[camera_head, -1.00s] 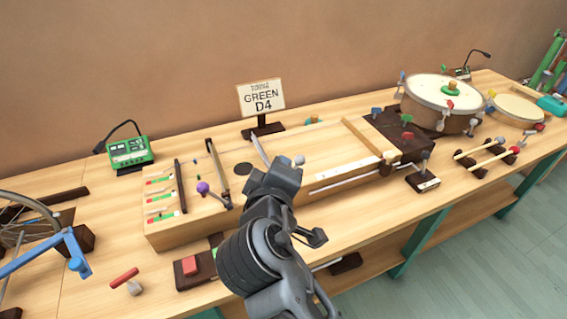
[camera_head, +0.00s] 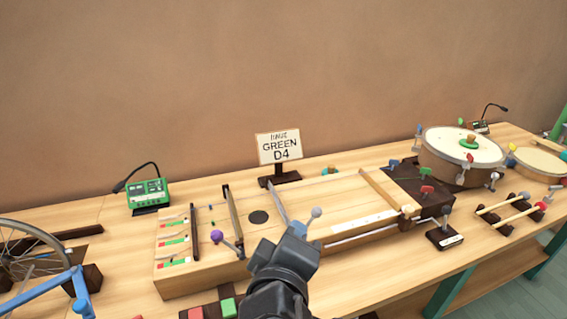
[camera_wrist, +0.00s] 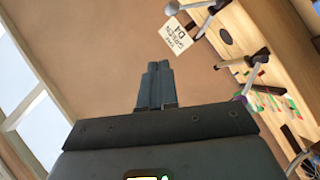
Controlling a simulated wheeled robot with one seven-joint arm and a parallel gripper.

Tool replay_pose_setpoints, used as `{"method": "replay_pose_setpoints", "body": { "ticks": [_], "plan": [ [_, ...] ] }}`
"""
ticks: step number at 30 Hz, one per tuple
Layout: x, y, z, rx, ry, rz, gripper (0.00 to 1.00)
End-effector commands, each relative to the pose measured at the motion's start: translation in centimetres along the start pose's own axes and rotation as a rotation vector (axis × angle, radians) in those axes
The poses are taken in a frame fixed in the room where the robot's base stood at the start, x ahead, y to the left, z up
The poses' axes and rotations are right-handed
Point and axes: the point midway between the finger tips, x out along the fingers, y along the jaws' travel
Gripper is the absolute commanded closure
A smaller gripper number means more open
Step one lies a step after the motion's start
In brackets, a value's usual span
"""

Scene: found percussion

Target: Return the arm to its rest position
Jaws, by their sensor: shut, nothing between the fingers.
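My arm rises from the bottom middle of the head view, in front of the long wooden string instrument (camera_head: 345,208). In the wrist view my gripper (camera_wrist: 152,68) has its two fingers together with nothing between them. It points toward the bare wall, apart from the bench and everything on it. In the head view the fingers are hard to make out behind my wrist.
A sign reading GREEN D4 (camera_head: 279,148) stands behind the instrument. A green tuner box (camera_head: 149,193) is at left, beside a bicycle wheel (camera_head: 25,255). A drum (camera_head: 460,155) and mallets (camera_head: 500,203) are at right. Red and green blocks (camera_head: 228,307) lie at the front edge.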

Motion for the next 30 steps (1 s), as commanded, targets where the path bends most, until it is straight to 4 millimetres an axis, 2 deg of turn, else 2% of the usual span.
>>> {"method": "replay_pose_setpoints", "body": {
  "ticks": [5, 8, 14, 18, 22, 26, 30],
  "plan": [
    [-0.1, -1.7, 2.3, 0.012, 0.017, -0.038, 1.00],
    [-0.5, -3.8, 5.4, 0.038, 0.043, -0.089, 1.00],
    [-3.3, -7.5, 12.2, 0.153, 0.102, -0.202, 1.00],
    [-6.2, -9.0, 16.3, 0.262, 0.130, -0.266, 1.00],
    [-9.6, -9.6, 19.7, 0.382, 0.147, -0.310, 1.00],
    [-13.3, -9.4, 22.6, 0.514, 0.155, -0.334, 1.00],
    [-17.4, -8.2, 25.2, 0.665, 0.154, -0.338, 1.00]
  ]
}}
